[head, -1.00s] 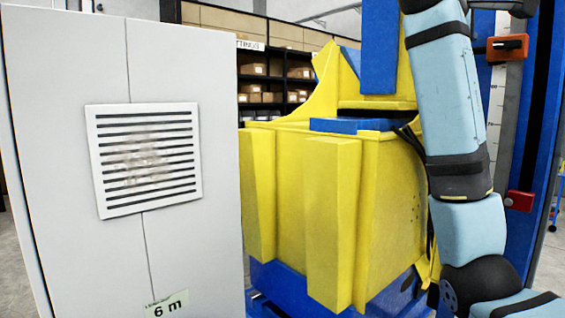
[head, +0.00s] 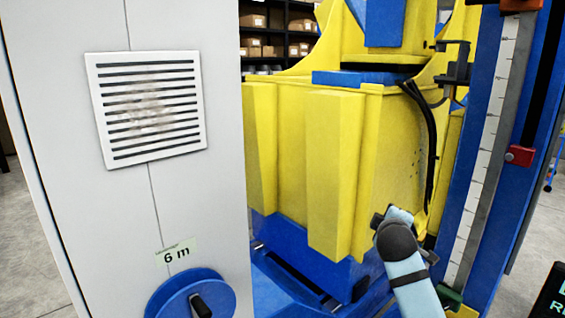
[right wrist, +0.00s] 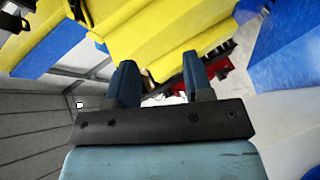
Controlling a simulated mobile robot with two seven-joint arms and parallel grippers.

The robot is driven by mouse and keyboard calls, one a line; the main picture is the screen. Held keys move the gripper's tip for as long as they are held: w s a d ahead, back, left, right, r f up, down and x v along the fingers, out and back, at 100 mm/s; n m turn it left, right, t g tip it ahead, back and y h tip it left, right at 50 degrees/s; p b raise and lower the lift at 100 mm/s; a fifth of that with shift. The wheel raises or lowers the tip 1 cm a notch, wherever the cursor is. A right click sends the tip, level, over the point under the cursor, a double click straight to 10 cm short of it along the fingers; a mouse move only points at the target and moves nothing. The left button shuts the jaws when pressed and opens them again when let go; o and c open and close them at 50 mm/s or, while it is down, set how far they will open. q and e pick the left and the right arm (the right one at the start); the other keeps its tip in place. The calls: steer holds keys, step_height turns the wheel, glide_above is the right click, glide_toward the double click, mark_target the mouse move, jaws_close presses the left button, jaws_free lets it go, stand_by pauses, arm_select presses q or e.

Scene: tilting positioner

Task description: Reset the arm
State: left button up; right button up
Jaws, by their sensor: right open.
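The tilting positioner is a yellow body (head: 335,165) on a blue base (head: 300,260), in the middle of the head view. My right arm (head: 408,275) is low at the right of the yellow body; I cannot make out its gripper's fingers there. In the right wrist view my right gripper (right wrist: 160,64) has its two dark blue fingers apart, with nothing between them. Beyond it are yellow (right wrist: 160,35) and blue surfaces, seen at a tilt. My left gripper is not in view.
A light grey cabinet (head: 60,130) with a vent grille (head: 150,108), a "6 m" label (head: 176,253) and a blue handwheel (head: 190,295) fills the left. A blue column (head: 540,100) with a scale (head: 490,150) and red clamp (head: 519,156) stands right. Shelves (head: 270,35) are behind.

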steer(key=s+a+f+m+g+y, duration=0.1)
steer(key=s+f+y, duration=0.1)
steer(key=s+f, duration=0.55)
steer(key=s+a+f+m+y, duration=0.15)
steer(key=s+f, duration=0.25)
steer(key=f, duration=0.6)
steer(key=s+a+f+g+y, duration=0.1)
steer(key=s+f, duration=0.5)
steer(key=f, duration=0.2)
steer(key=s+a+f+m+y, duration=0.1)
steer(key=s+f, duration=0.3)
steer(key=s, duration=0.3)
steer(key=s+a+f+m+g+y, duration=0.1)
steer(key=s+f, duration=0.3)
steer(key=s, duration=0.4)
steer(key=s+a+f+m+y, duration=0.1)
steer(key=s+f+m, duration=0.2)
steer(key=s, duration=0.5)
steer(key=shift+s+f+g, duration=0.2)
steer(key=shift+f+g, duration=0.1)
steer(key=shift+f, duration=0.1)
